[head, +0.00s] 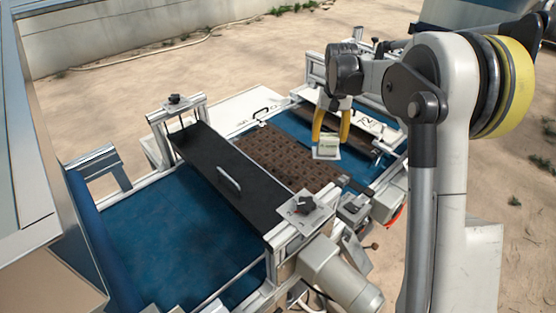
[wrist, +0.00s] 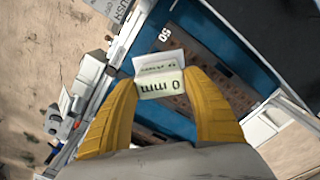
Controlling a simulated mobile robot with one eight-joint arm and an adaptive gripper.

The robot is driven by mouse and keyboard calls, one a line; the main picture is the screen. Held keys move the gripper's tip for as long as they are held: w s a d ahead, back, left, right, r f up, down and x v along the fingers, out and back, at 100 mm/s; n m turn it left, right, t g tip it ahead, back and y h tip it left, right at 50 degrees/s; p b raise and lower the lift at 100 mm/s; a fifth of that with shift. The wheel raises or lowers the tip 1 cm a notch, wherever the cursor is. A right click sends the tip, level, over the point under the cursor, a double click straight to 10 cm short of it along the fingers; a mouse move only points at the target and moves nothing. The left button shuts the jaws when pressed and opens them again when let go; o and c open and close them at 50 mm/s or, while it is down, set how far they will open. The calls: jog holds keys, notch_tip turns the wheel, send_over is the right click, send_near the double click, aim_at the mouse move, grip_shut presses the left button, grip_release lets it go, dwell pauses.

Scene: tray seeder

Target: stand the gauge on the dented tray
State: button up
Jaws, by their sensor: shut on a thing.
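The gauge (head: 327,152) is a small white and pale green block, held between the yellow fingers of my gripper (head: 331,136). In the wrist view the gauge (wrist: 160,82) shows "0 mm" on its face, and my gripper (wrist: 160,90) has a finger on each side of it. A brown celled tray (head: 280,163) lies on the blue belt; the gauge appears over its right part. The tray also shows behind the gauge in the wrist view (wrist: 207,57). I cannot make out a dent, nor the exact gap under the gauge.
A black cover plate with a handle (head: 225,180) bridges the blue belt (head: 160,235) left of the tray. A second dark bar (head: 350,130) crosses the belt at the right. A grey motor (head: 340,280) sticks out at the front.

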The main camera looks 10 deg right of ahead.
aim_at(327, 159)
jog(key=f+b, duration=0.1)
jog(key=f, duration=0.2)
jog(key=f+b, duration=0.1)
jog(key=f, duration=0.2)
jog(key=f+b, duration=0.1)
jog(key=f, duration=0.2)
jog(key=shift+d+f+b, duration=0.25)
jog(key=shift+f+b, duration=0.05)
jog(key=shift+f, duration=0.05)
jog(key=shift+w+a+f+b, duration=0.6)
jog(key=shift+w+a+f, duration=0.35)
jog(key=shift+w+f, duration=0.85)
jog(key=shift+w+a+f+b, duration=0.55)
jog(key=shift+w+a+f, duration=0.35)
jog(key=shift+w+f, duration=0.9)
jog(key=shift+w+a+f+b, duration=0.6)
jog(key=shift+w+a+f, duration=0.35)
jog(key=shift+w+f, duration=0.85)
jog(key=o, duration=1.3)
jog(key=shift+s+f, duration=0.35)
jog(key=shift+f, duration=0.05)
